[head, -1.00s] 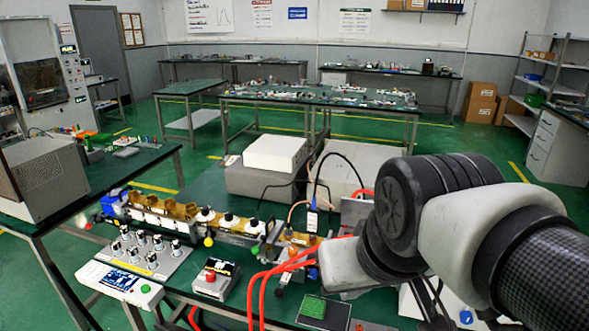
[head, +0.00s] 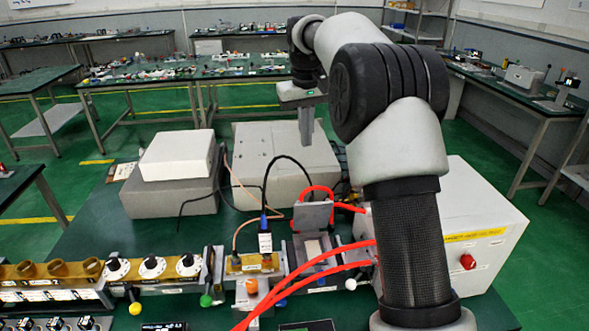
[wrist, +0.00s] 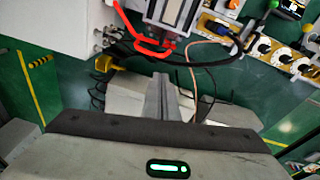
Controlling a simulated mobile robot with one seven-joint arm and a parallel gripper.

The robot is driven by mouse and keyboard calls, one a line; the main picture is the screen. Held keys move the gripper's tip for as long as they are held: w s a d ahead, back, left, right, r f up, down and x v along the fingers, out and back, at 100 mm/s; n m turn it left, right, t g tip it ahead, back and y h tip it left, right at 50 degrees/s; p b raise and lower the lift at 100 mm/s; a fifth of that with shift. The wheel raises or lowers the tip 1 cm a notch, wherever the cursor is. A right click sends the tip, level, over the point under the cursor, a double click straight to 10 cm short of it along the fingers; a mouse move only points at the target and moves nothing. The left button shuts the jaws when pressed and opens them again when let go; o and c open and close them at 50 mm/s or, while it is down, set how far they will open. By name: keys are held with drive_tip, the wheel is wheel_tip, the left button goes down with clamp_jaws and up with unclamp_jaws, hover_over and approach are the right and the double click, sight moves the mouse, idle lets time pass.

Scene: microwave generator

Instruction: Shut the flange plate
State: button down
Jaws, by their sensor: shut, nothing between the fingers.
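The flange plate (head: 313,215) is a grey metal plate standing upright, open, at the back of a grey block on the waveguide line in the head view. A pale opening (head: 313,247) shows in front of it. Red hoses run beside and behind it. My gripper (head: 306,128) is raised well above and behind the plate, apart from it, with its fingers pointing down. In the wrist view my gripper (wrist: 160,97) has its fingers together and empty. The grey block (wrist: 172,10) shows at the top of that view, partly cut off by the frame edge.
A white box with a red knob (head: 480,240) stands right of the plate. A large grey box (head: 285,160) and a white box on a grey one (head: 178,155) stand behind the line. Red hoses (head: 300,285) and a black cable (head: 268,180) loop close by.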

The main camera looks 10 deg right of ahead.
sight(311, 211)
drive_tip(key=shift+g, duration=0.5)
drive_tip(key=shift+w+d+f, duration=0.2)
drive_tip(key=shift+w+f, duration=0.1)
drive_tip(key=shift+f, duration=2.8)
drive_tip(key=shift+w+d+f, duration=0.25)
drive_tip(key=shift+w+f, duration=0.1)
drive_tip(key=shift+f, duration=2.75)
drive_tip(key=shift+w+d+f, duration=0.2)
drive_tip(key=shift+w+f, duration=0.1)
drive_tip(key=shift+f, duration=2.8)
drive_tip(key=shift+f+b, duration=0.1)
drive_tip(key=shift+b, duration=0.2)
